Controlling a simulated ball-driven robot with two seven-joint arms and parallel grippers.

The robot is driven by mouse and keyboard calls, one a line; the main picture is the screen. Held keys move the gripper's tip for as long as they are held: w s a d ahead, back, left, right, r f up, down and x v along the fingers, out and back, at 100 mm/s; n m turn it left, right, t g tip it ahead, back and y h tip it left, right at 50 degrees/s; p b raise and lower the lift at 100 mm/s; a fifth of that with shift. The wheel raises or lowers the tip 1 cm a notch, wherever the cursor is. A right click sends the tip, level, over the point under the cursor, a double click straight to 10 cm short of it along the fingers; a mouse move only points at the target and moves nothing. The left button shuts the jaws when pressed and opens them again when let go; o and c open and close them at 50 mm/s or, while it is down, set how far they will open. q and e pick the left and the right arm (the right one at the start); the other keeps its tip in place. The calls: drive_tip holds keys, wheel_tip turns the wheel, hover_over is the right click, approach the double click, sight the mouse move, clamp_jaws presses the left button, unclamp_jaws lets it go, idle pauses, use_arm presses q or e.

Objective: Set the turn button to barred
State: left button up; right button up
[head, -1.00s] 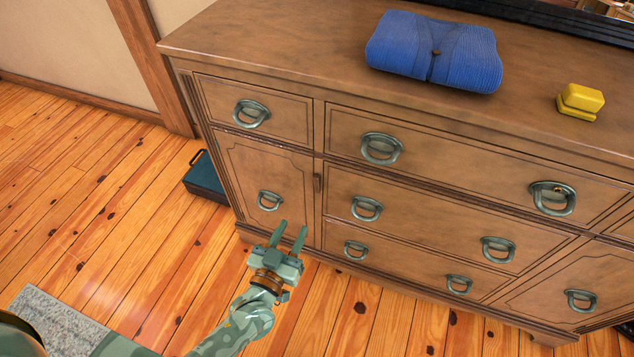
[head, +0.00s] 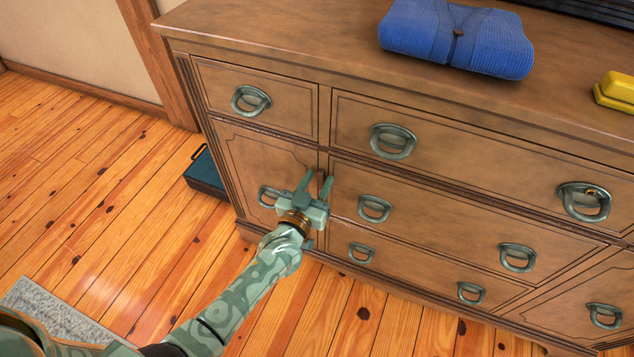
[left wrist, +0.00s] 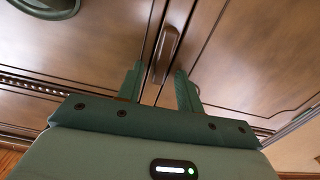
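The turn button (left wrist: 166,50) is a small brown wooden bar at the seam between the cabinet door (head: 262,165) and the stack of drawers. In the left wrist view it lies lengthwise, roughly along the seam. My left gripper (head: 317,178) is at the dresser front by the button and largely covers it in the head view. In the left wrist view its two green fingers (left wrist: 160,68) are apart, one on each side of the button's near end. I cannot tell whether they touch it. My right gripper is not in view.
The door has a ring pull (head: 268,195), left of my gripper. Drawer pulls (head: 374,208) are to its right. A folded blue garment (head: 455,38) and a yellow object (head: 617,88) lie on the dresser top. A dark teal case (head: 204,172) is on the floor at left.

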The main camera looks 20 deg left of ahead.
use_arm(q)
clamp_jaws()
drive_tip(key=shift+n, duration=0.3)
drive_tip(key=shift+a+n+p, duration=0.2)
drive_tip(key=shift+n+p, duration=0.25)
drive_tip(key=shift+n, duration=0.45)
drive_tip(key=n, duration=0.4)
drive_tip(key=f+n, duration=0.1)
drive_tip(key=n, duration=0.4)
drive_tip(key=a+f+n, duration=0.1)
drive_tip(key=n, duration=0.3)
drive_tip(key=shift+a+n, duration=0.1)
drive_tip(key=shift+n, duration=0.2)
